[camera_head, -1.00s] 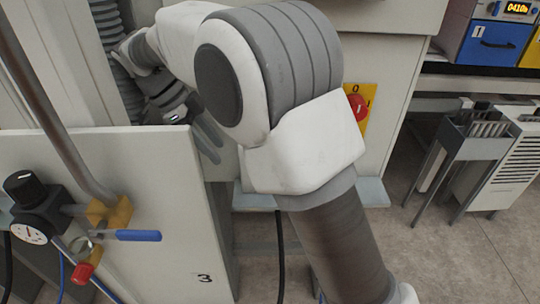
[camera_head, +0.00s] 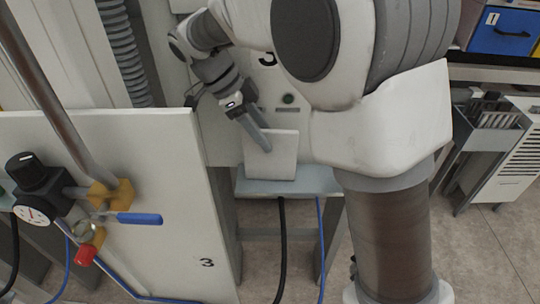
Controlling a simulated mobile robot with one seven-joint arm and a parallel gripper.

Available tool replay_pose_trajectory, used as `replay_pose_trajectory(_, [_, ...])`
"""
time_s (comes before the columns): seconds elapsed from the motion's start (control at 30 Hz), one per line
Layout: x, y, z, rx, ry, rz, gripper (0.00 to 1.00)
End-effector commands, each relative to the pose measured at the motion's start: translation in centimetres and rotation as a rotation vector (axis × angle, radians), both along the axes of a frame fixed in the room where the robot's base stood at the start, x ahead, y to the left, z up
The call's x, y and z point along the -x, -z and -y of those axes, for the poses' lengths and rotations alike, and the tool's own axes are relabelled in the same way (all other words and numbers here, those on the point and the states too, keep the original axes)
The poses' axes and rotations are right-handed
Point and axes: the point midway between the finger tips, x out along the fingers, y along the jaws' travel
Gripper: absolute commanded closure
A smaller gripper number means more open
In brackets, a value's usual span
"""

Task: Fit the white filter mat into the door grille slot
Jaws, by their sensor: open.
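A white, flat, square piece (camera_head: 272,160), which looks like the filter mat, stands upright on a pale blue-grey ledge (camera_head: 300,187) against the machine front. My gripper (camera_head: 264,140) is open and points down and right at its upper left edge. The fingers overlap the white piece in the picture; I cannot tell whether they touch it or straddle it. A white unit with dark louvres (camera_head: 520,155) stands at the far right; I cannot tell whether it is the door grille. No slot shows clearly.
A pale panel marked 3 (camera_head: 150,190) stands left of the ledge. A pressure gauge (camera_head: 30,208) and a valve with a blue lever (camera_head: 138,219) are in front of it. A grey rack (camera_head: 485,135) stands at right. Cables hang below the ledge.

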Motion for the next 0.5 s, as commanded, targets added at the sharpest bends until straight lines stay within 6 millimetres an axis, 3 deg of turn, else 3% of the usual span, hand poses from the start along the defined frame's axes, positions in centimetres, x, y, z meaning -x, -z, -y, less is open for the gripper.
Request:
replay_pose_trajectory(0.07, [0.1,0.0,1.6,0.000,0.006,0.000,0.45])
replay_pose_trajectory(0.2, [0.1,1.9,2.6,0.002,0.002,-0.002,0.45])
replay_pose_trajectory(0.5, [0.1,2.6,3.0,0.001,0.001,0.000,0.45])
